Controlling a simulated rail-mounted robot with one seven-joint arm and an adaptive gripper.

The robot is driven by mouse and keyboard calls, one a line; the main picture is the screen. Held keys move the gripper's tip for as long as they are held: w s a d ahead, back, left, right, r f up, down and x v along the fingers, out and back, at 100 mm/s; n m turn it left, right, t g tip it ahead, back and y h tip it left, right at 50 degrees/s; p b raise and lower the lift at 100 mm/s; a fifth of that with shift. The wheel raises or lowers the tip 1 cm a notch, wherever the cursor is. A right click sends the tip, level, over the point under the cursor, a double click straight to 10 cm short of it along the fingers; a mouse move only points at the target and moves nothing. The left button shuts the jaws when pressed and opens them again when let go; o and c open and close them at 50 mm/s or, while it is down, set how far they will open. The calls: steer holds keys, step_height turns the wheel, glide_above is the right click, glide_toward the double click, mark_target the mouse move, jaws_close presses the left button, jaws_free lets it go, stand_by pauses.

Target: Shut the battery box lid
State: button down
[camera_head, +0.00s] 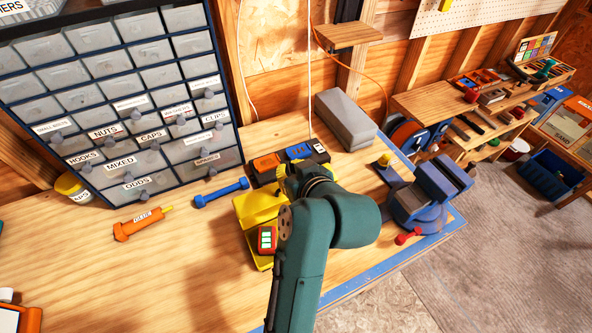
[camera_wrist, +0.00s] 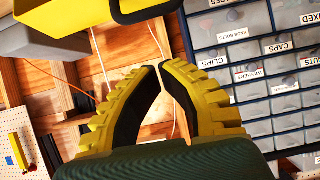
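A yellow box (camera_head: 255,212), which I take to be the battery box, sits on the workbench with a red block with pale green cells (camera_head: 267,240) at its front left. My arm hides much of its right side, and I cannot tell the lid's angle in the head view. In the wrist view a yellow part (camera_wrist: 65,14) with a dark handle-like bar (camera_wrist: 148,8) is at the top, beyond my fingertips and apart from them. My gripper (camera_wrist: 160,66) has its yellow fingers with black pads brought nearly together at the tips, with nothing between them.
A black tray with orange and blue blocks (camera_head: 290,162) and a grey block (camera_head: 345,119) stand behind the box. A blue vise (camera_head: 428,192) is to the right.

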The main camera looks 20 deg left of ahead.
steer(key=f+p, duration=0.1)
steer(key=f, duration=0.1)
steer(key=w+a+f+p, duration=0.1)
steer(key=f, duration=0.1)
steer(key=shift+w+a+p, duration=0.1)
steer(key=shift+p, duration=0.2)
steer(key=shift+f, duration=0.2)
steer(key=shift+d+f+b, duration=0.1)
steer(key=shift+d+b, duration=0.1)
steer(key=shift+b, duration=0.25)
